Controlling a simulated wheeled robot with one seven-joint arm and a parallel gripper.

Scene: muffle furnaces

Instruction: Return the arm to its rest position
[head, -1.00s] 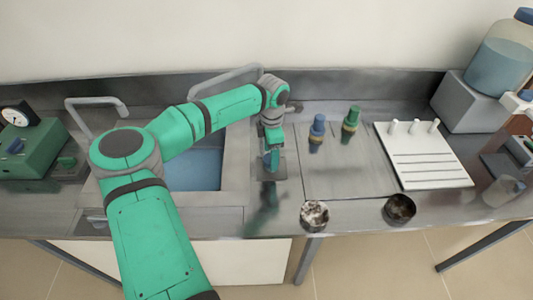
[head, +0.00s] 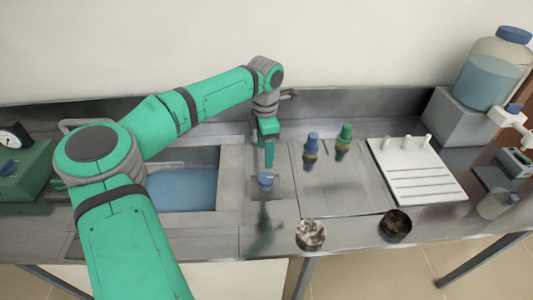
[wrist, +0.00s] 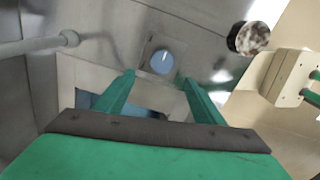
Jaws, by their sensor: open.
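My green arm reaches over the sink in the head view. My gripper (head: 268,158) points down above the steel counter, to the right of the sink (head: 183,188). In the wrist view my gripper (wrist: 157,88) shows two green fingers spread apart with nothing between them. A round blue knob (head: 265,179) on a grey square plate stands just below the fingertips. The knob also shows in the wrist view (wrist: 162,62), beyond the fingers, and appears apart from them.
Blue-topped (head: 311,146) and green-topped (head: 344,138) fixtures stand right of my gripper. A white rack (head: 418,183) with pegs lies farther right. Two round dishes, one pale-filled (head: 310,235) and one dark (head: 396,226), sit at the front edge. A large bottle (head: 491,70) stands back right.

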